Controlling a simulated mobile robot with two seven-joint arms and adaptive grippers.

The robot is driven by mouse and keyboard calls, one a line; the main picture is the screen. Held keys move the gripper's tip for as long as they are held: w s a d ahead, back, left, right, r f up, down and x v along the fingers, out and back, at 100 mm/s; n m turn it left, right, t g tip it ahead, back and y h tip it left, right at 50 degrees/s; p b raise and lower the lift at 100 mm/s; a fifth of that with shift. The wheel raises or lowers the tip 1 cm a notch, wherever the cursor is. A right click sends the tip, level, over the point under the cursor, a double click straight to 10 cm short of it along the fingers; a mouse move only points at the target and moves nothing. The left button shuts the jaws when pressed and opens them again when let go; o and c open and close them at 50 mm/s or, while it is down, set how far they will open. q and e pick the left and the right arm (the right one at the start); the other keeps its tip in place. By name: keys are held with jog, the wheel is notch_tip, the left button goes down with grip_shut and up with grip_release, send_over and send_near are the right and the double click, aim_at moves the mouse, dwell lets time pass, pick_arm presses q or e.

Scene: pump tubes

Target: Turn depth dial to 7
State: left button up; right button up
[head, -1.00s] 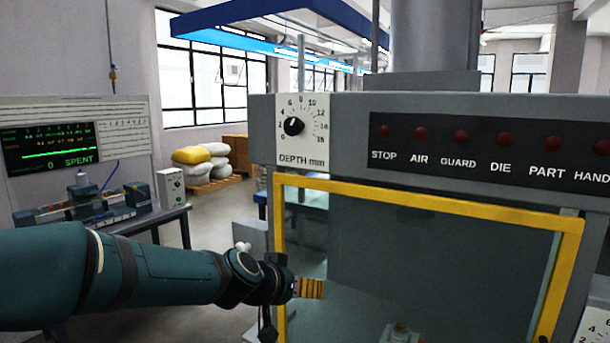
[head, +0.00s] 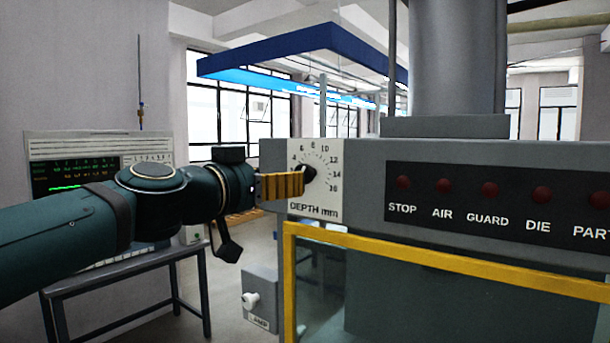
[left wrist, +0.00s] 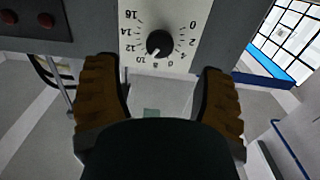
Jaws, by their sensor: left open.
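The depth dial (head: 309,174) is a black round knob on a white plate (head: 316,198) marked "DEPTH mm", with a number scale around it. It also shows in the left wrist view (left wrist: 160,43), upside down there. My left gripper (head: 298,184) has ribbed orange-brown fingers and is at the dial's left side in the head view. In the left wrist view its open fingers (left wrist: 159,72) are wide apart, one on each side of the knob, with nothing between them touching it. The fingers hide part of the scale in the head view. I cannot read the pointer's exact setting. My right gripper is out of view.
A row of red lamps on a dark panel (head: 490,203) is right of the dial. A yellow guard frame (head: 430,262) runs below it. A small grey box (head: 262,300) is at lower left. A bench (head: 120,270) with a monitor stands at the far left.

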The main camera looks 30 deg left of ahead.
aim_at(307, 174)
pick_arm(q)
jog(key=w, duration=0.8)
jog(key=shift+w+d, duration=0.2)
jog(key=shift+d, duration=0.15)
grip_shut()
